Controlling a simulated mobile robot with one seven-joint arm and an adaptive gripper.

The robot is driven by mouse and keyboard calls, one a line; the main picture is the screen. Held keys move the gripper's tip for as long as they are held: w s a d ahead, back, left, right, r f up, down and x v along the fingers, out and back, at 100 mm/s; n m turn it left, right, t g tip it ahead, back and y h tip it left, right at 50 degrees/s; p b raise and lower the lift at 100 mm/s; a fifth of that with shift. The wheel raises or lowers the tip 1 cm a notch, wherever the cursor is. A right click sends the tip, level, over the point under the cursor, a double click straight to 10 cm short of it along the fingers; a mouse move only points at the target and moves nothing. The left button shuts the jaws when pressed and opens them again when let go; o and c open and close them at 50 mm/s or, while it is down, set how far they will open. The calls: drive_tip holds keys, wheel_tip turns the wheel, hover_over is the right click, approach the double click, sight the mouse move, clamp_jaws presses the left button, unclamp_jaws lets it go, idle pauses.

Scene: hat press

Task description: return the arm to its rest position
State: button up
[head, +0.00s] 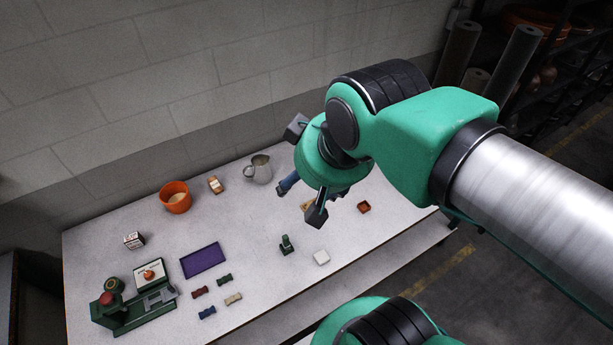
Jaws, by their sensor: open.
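My gripper (302,203) hangs from the green wrist in the middle of the head view, over the back right part of the white table (335,242). Its dark fingers are spread apart, with no object visible between them. My arm reaches in from the right, bent at a green joint, and hides part of the table and wall behind it. How high the gripper is above the table is hard to tell.
A grey pitcher (258,170), orange bowl (175,198), green press (135,312), purple tray (203,260), several small coloured pieces, a dark green stamp-like item (287,246), white block (321,258) and small orange dish (364,207) stand on the table. A block wall is behind.

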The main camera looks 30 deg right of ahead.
wheel_tip(320, 180, down, 10)
drive_tip(key=b, duration=1)
